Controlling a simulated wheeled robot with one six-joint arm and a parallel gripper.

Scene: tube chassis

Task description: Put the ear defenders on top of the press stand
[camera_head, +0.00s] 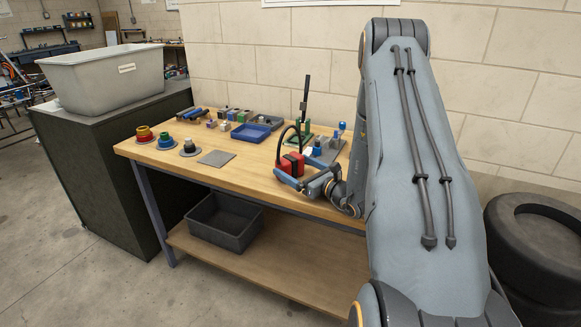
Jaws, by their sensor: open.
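The ear defenders (291,164), red cups with a black headband arching up, are near the front right of the wooden workbench. My gripper (292,176) is low at the bench, right at the ear defenders. Its open fingers show beside the red cups; I cannot tell whether they touch. What seems to be the press stand (305,104), with a dark upright post and lever above a green base, stands just behind the ear defenders. Its lower part is partly hidden by the headband and nearby items.
A blue tray (250,132), a grey flat plate (216,158) and several coloured spools (145,134) are on the workbench (185,165). Small blocks and tools line the back. A dark bin (224,222) is on the lower shelf. My arm hides the bench's right end.

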